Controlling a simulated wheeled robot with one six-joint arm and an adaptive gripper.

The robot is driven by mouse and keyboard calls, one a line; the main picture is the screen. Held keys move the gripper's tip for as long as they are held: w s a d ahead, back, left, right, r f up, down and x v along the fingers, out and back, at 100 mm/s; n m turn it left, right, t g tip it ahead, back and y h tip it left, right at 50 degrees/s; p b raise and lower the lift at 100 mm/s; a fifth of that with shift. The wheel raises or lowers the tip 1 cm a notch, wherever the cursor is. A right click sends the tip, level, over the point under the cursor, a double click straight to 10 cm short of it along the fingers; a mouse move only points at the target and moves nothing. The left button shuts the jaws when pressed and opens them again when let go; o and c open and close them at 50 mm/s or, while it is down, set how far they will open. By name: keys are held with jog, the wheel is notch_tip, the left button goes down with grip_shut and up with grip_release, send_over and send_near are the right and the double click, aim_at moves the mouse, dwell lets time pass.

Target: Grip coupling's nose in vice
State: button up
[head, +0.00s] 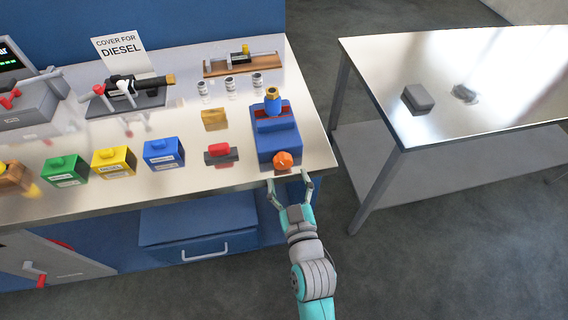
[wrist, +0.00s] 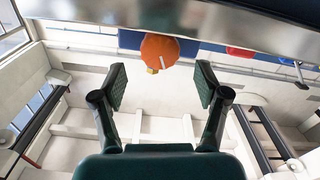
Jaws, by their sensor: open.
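The blue vice (head: 278,143) stands at the right end of the steel bench. An orange knob (head: 282,160) is on its front; it also shows in the wrist view (wrist: 158,47). A brass coupling with a blue top (head: 272,101) stands upright at the vice's jaws at the back; whether the jaws touch it I cannot tell. My gripper (head: 290,180) is open and empty, just in front of the orange knob at the bench's front edge. In the wrist view my fingers (wrist: 161,85) are spread, with the knob ahead between them and apart from both.
Left of the vice are a red-and-grey piece (head: 221,154), a brass block (head: 214,119) and blue (head: 163,153), yellow (head: 113,161) and green (head: 64,169) boxes. Small glass jars (head: 230,86) stand behind. A second table (head: 470,115) stands right, across a floor gap.

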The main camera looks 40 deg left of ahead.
aim_at(284, 165)
jog(key=shift+x, duration=2.5)
jog(key=c, duration=1.2)
